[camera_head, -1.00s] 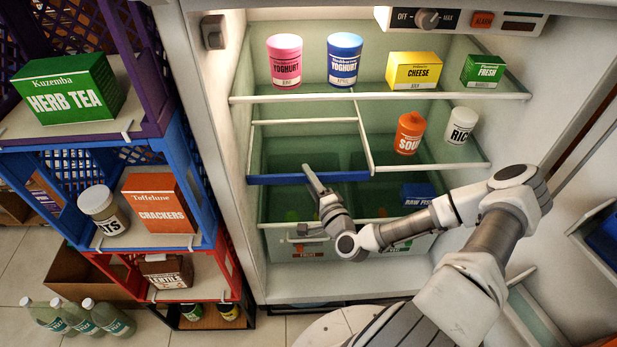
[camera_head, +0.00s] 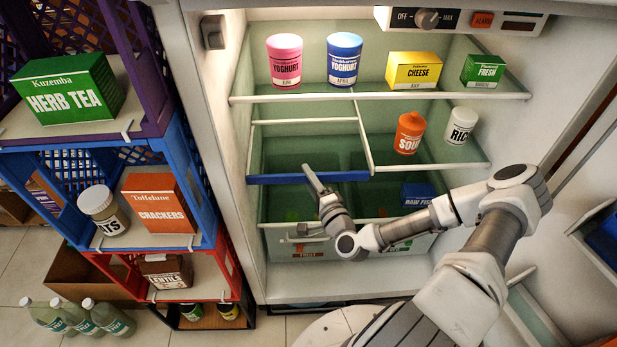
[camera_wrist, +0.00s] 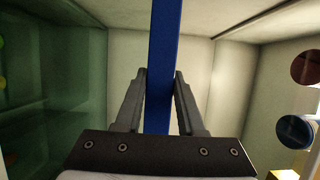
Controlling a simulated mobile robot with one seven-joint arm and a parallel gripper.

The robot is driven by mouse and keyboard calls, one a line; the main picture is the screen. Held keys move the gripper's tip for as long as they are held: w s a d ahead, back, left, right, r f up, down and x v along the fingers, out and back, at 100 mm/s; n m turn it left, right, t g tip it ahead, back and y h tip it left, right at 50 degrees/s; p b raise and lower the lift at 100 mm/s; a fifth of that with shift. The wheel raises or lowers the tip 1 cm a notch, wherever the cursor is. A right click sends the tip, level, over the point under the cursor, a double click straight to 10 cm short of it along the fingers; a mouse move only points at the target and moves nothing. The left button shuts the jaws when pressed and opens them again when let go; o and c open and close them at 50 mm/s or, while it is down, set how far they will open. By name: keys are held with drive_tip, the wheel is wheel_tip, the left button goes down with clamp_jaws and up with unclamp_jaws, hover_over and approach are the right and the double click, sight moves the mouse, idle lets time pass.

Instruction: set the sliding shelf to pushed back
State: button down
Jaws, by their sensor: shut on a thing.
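The sliding shelf is in the left half of the fridge's middle level, with a blue front strip (camera_head: 275,179) along its edge. The strip sits at the front, about level with the front edge of the fixed right part. My gripper (camera_head: 313,177) reaches the strip from the front, near its middle. In the wrist view the blue strip (camera_wrist: 164,50) runs between the two fingers of my gripper (camera_wrist: 160,90), which are shut on it. The fingers hide a small part of the strip.
Yoghurt tubs (camera_head: 285,60), a cheese box (camera_head: 413,70) and a green box (camera_head: 482,71) stand on the shelf above. A drawer (camera_head: 300,250) lies below. A crate stack (camera_head: 150,150) stands left.

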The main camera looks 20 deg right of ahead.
sight(335, 179)
idle(0.4)
drive_tip(key=w+d+b, duration=0.1)
drive_tip(key=w, duration=0.4)
drive_tip(key=w+d+b, duration=0.1)
drive_tip(key=w+b, duration=0.1)
drive_tip(key=w, duration=0.3)
drive_tip(key=w+d+b, duration=0.1)
drive_tip(key=w, duration=0.5)
drive_tip(key=shift+d, duration=0.35)
drive_tip(key=c, duration=0.5)
unclamp_jaws()
drive_tip(key=shift+s, duration=0.15)
drive_tip(key=s+d+p, duration=0.1)
drive_tip(key=s, duration=0.4)
drive_tip(key=s+d+p, duration=0.1)
drive_tip(key=s, duration=0.5)
drive_tip(key=s+p, duration=0.1)
drive_tip(key=s, duration=0.5)
drive_tip(key=shift+d, duration=0.4)
